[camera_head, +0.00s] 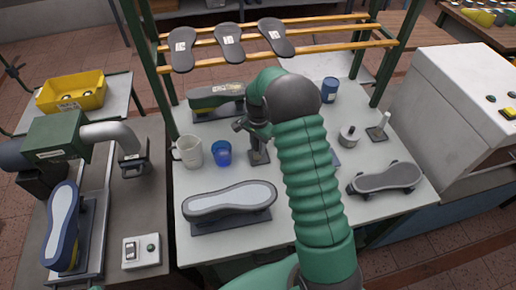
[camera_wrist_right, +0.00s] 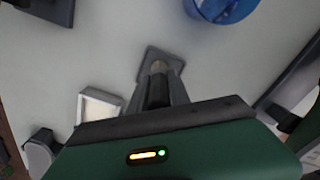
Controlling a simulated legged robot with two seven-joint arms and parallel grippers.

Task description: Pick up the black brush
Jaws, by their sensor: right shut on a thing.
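The black brush (camera_wrist_right: 157,92) shows in the right wrist view as a short dark handle with a pale beige part beyond it. Past the pale part lies a small grey square plate (camera_wrist_right: 150,55); I cannot tell whether the brush touches it. My right gripper (camera_wrist_right: 158,98) is shut on the dark handle, one finger on each side. In the head view my right gripper (camera_head: 257,146) is over the white table, just right of a blue cup (camera_head: 222,154). My own arm hides part of the area there. My left gripper is not in view.
A white mug (camera_head: 189,153) stands left of the blue cup. A shoe last (camera_head: 230,198) lies in front, another (camera_head: 215,93) behind. At right are a metal cylinder (camera_head: 348,136), a small stand (camera_head: 378,132) and a grey last (camera_head: 385,178). A rack (camera_head: 310,38) spans the back.

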